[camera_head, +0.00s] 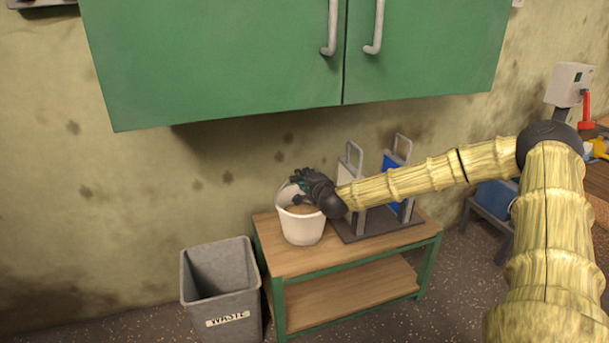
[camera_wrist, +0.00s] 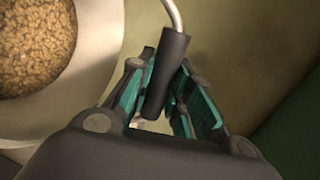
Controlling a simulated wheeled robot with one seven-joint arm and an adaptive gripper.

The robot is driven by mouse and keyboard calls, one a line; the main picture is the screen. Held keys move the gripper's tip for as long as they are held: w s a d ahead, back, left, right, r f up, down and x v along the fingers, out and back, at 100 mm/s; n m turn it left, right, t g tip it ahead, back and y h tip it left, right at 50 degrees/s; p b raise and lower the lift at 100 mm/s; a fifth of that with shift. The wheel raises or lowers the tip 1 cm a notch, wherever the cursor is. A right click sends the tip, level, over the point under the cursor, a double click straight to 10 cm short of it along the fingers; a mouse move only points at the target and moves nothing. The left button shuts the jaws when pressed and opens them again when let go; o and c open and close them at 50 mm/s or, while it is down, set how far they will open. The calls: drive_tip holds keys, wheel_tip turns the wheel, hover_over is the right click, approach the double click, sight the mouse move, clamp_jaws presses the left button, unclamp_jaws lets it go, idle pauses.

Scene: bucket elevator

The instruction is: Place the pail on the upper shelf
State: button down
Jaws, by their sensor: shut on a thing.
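The white pail (camera_head: 302,228) stands upright on the wooden top of a small green-framed bench (camera_head: 330,245). It holds brown granular stuff, which also shows inside the pail in the wrist view (camera_wrist: 62,92). My gripper (camera_head: 298,183) is at the pail's upper rim in the head view. In the wrist view my gripper (camera_wrist: 160,100) is shut on the dark grip of the pail's handle (camera_wrist: 166,75), with teal finger pads on both sides. The handle's wire runs up out of the wrist view. The pail's far side is partly hidden by my gripper in the head view.
A green cabinet (camera_head: 220,60) with two doors and grey handles hangs above the bench. A rack with upright grey frames (camera_head: 352,160) stands right of the pail. The bench's lower wooden shelf (camera_head: 345,295) looks bare. A grey waste bin (camera_head: 220,285) stands left on the floor.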

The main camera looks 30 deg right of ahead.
drive_tip(key=shift+r, duration=0.2)
drive_tip(key=c, duration=1.3)
unclamp_jaws()
drive_tip(key=shift+f, duration=0.15)
drive_tip(key=p+v, duration=0.3)
drive_tip(key=v, duration=0.8)
drive_tip(key=s+a+f+n+g+y, duration=0.4)
drive_tip(key=s+a+f, duration=0.3)
drive_tip(key=a+f, duration=0.4)
drive_tip(key=s+a+f+n+g+y, duration=0.1)
drive_tip(key=s+a+f+n+g, duration=0.2)
drive_tip(key=s+a+f+n, duration=0.65)
drive_tip(key=s+a+f+n+g, duration=0.2)
drive_tip(key=s+f, duration=0.3)
drive_tip(key=s, duration=0.4)
drive_tip(key=s+a+f+n+g+h, duration=0.1)
drive_tip(key=s+f+n+g, duration=0.1)
drive_tip(key=s+f, duration=0.3)
drive_tip(key=s+a+f+n+g+h, duration=0.1)
drive_tip(key=s+f+g, duration=0.3)
drive_tip(key=s, duration=0.8)
drive_tip(key=shift+s+a+f+n+g, duration=0.15)
drive_tip(key=shift+s+a+f+n, duration=0.05)
drive_tip(key=shift+a+f+n, duration=0.25)
drive_tip(key=shift+s+a+f+n+g, duration=0.2)
drive_tip(key=shift+a+f+n, duration=0.1)
drive_tip(key=shift+a+f, duration=0.2)
